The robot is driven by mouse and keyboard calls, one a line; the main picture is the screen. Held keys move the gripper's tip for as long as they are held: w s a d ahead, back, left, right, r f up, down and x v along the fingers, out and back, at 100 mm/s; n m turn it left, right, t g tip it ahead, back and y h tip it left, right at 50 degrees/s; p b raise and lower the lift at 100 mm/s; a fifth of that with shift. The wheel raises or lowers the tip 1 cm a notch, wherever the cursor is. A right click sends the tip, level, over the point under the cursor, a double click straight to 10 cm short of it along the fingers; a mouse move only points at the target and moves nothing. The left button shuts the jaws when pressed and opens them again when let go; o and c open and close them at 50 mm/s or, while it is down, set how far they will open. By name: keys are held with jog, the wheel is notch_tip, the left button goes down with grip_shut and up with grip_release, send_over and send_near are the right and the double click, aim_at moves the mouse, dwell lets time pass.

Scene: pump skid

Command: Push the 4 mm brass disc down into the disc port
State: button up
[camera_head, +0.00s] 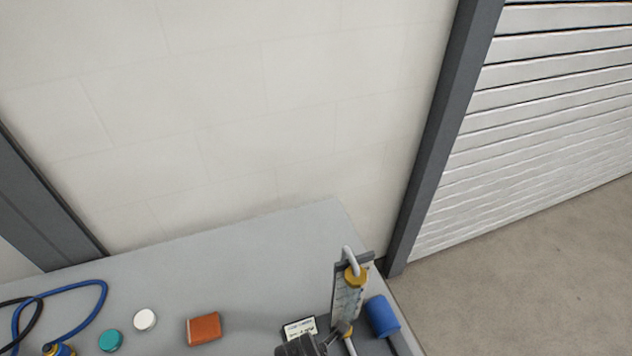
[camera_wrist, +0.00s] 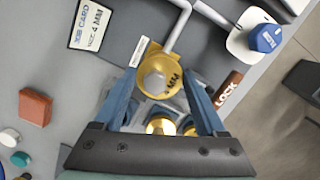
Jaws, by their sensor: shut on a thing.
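The brass disc (camera_wrist: 162,76), marked "MM" with a digit I read as 4, lies between the tips of my gripper (camera_wrist: 160,80) in the wrist view. The two blue fingers are closed on its sides. A grey hexagonal boss shows on its face. In the head view a gold round part (camera_head: 355,276) shows at the top of an upright clear panel; I cannot tell whether it is the same disc. My dark wrist (camera_head: 300,346) shows at the bottom edge there. The disc port is not clearly seen; the disc and fingers may cover it.
A bent grey pipe (camera_wrist: 180,22) runs close above the disc. Brass fittings (camera_wrist: 161,125) sit below it. A job card (camera_wrist: 90,25), a blue knob (camera_wrist: 265,39) and a brown LOCK tag (camera_wrist: 228,88) lie around. An orange block (camera_head: 203,328) is to the left.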

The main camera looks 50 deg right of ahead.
notch_tip(320, 180, down, 2)
jog(key=shift+f+b, duration=0.15)
jog(key=shift+b, duration=0.75)
jog(key=shift+p, duration=0.8)
jog(key=shift+f+b, duration=1.05)
jog(key=shift+f, duration=0.55)
dwell(0.5)
jog(key=o, duration=1.5)
jog(key=r, duration=0.4)
jog(key=a+r, duration=0.1)
jog(key=r, duration=0.3)
jog(key=a+r, duration=0.1)
jog(key=r, duration=0.3)
jog(key=shift+w+r+b, duration=0.2)
jog(key=shift+r+b, duration=0.2)
